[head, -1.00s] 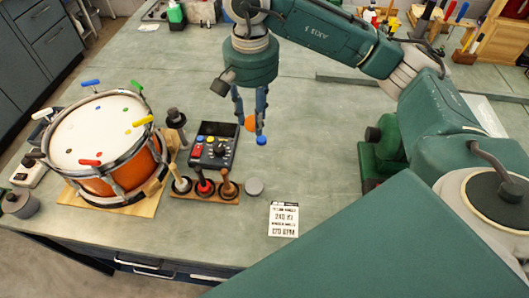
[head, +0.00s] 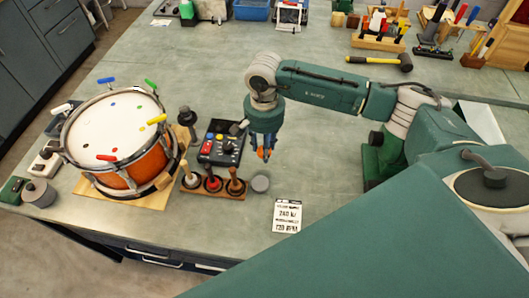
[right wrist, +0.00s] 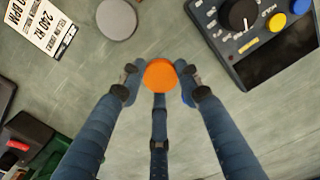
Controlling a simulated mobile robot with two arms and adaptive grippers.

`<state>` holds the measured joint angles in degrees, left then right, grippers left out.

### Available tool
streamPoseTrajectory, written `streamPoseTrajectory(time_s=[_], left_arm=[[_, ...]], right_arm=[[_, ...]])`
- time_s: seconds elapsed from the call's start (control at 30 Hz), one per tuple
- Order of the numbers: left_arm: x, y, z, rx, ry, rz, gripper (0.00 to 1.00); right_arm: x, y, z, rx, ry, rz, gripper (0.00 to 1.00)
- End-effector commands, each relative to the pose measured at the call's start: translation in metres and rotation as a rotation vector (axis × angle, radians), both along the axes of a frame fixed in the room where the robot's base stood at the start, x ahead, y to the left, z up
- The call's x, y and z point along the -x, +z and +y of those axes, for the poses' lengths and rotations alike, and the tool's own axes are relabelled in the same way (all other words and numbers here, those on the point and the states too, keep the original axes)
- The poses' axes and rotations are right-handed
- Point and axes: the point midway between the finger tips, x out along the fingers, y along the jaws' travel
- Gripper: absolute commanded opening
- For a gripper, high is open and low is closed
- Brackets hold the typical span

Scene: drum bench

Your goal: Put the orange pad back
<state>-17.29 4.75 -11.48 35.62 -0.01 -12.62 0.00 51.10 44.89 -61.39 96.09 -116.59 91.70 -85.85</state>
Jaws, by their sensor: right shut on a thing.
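The orange pad (right wrist: 160,75) is a small round disc between the fingertips of my right gripper (right wrist: 160,82). In the head view the right gripper (head: 263,150) is shut on the pad and hangs just right of the dark control box (head: 222,150). The pad shows there only as a small orange spot. The box also shows in the right wrist view (right wrist: 267,45), with a black knob, a yellow pad (right wrist: 277,22) and a blue pad (right wrist: 299,5). The left gripper is out of view.
A drum (head: 117,135) stands left of the box. A rack of stamp-like handled tools (head: 212,187) is in front of it, with a grey disc (head: 260,183) and a printed card (head: 287,215) to the right. A hammer (head: 380,60) lies at the back. The middle bench is clear.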

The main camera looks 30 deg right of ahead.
Motion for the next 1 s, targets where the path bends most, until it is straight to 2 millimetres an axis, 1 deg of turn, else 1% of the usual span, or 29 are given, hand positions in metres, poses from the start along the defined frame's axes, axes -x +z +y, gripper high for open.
streamPoseTrajectory(time_s=[0.2, 0.3, 0.57, 0.7, 0.73, 0.77, 0.8, 0.83, 1.0], left_arm=[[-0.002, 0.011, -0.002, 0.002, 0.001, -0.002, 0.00], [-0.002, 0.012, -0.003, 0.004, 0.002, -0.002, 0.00], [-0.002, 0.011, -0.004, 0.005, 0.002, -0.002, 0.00], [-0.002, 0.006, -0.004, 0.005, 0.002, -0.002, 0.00], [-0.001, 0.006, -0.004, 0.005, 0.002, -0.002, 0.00], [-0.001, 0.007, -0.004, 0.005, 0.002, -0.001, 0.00], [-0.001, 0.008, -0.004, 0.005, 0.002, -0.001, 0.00], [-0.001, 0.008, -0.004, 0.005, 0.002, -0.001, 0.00], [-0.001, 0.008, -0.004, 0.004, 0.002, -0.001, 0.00]], right_arm=[[0.002, -0.031, 0.000, 0.000, 0.000, 0.005, 0.07], [0.001, -0.040, 0.000, 0.001, 0.001, 0.002, 0.07], [0.000, -0.042, 0.000, 0.001, 0.001, 0.000, 0.07], [0.000, -0.046, 0.000, 0.001, 0.001, 0.000, 0.06], [0.000, -0.046, 0.000, 0.001, 0.001, 0.000, 0.35], [0.000, -0.045, 0.000, 0.001, 0.001, 0.000, 0.41], [0.000, -0.045, 0.000, 0.001, 0.001, 0.001, 0.49], [0.001, -0.045, 0.000, 0.001, 0.001, 0.001, 0.52], [0.001, -0.045, 0.000, 0.001, 0.001, 0.001, 0.52]])
